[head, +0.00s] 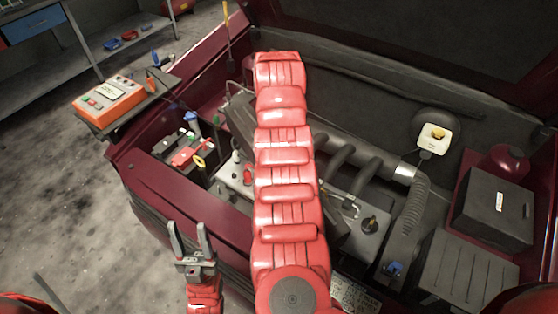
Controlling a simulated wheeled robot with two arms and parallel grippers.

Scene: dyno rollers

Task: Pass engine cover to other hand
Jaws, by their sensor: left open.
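A dark grey slab (240,112), which looks like the engine cover, shows on either side of a red ribbed arm of mine in the head view. Most of it is hidden behind that arm. I cannot tell whether it rests on the engine or is held above it. My left gripper (191,238) is at the lower left, fingers pointing up, open and empty. It is to the lower left of the slab and apart from it. My right gripper is not visible.
The dark red engine bay surrounds the engine. A battery with a red top (192,153) is at its left. An orange tester (108,101) stands on a small shelf. A black box (494,208) is at the right. Bare floor lies at the left.

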